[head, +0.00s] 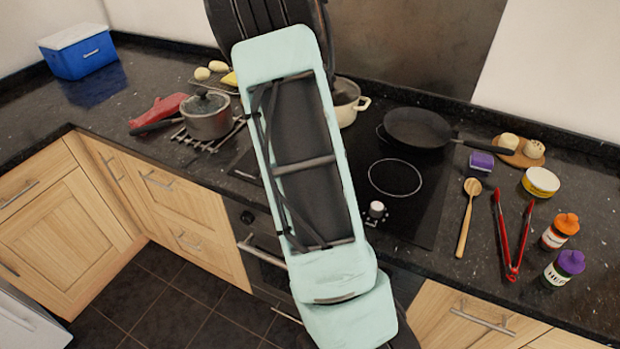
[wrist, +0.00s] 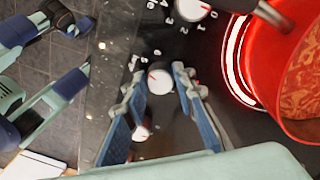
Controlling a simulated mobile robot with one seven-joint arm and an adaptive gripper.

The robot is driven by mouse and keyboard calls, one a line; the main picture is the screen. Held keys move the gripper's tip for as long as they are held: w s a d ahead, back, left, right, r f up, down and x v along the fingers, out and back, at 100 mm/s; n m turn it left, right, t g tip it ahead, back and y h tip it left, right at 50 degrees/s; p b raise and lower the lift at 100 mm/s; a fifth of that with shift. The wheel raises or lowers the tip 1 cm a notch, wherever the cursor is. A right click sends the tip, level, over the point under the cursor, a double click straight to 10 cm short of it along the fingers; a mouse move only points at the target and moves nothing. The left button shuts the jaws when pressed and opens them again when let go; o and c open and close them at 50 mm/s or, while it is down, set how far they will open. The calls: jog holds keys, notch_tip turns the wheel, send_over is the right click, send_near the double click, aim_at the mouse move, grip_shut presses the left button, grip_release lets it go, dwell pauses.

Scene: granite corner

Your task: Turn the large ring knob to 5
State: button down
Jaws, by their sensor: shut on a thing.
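In the wrist view, a white round knob (wrist: 160,80) with a red mark sits between the two fingertips of my gripper (wrist: 160,79). The fingers are shut on its sides. Its red mark points to the left; small white numerals lie beside it on the black hob, partly hidden by the left finger. Another white knob (wrist: 192,8) with a red pointer and numerals is at the top. A third pale knob (wrist: 141,133) shows between the fingers, lower down. In the head view a white knob (head: 376,209) stands on the hob; my arm hides my gripper there.
A red pot (wrist: 268,60) with orange contents stands on a white ring right of my gripper. In the head view, a frying pan (head: 416,127), wooden spoon (head: 467,218) and red tongs (head: 510,235) lie to the right. A lidded pot (head: 207,116) stands left.

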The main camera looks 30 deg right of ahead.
jog(key=c, duration=1.6)
grip_release()
jog(key=shift+r, duration=0.1)
notch_tip(320, 180, up, 12)
jog(key=shift+w, duration=0.25)
jog(key=shift+w, duration=0.1)
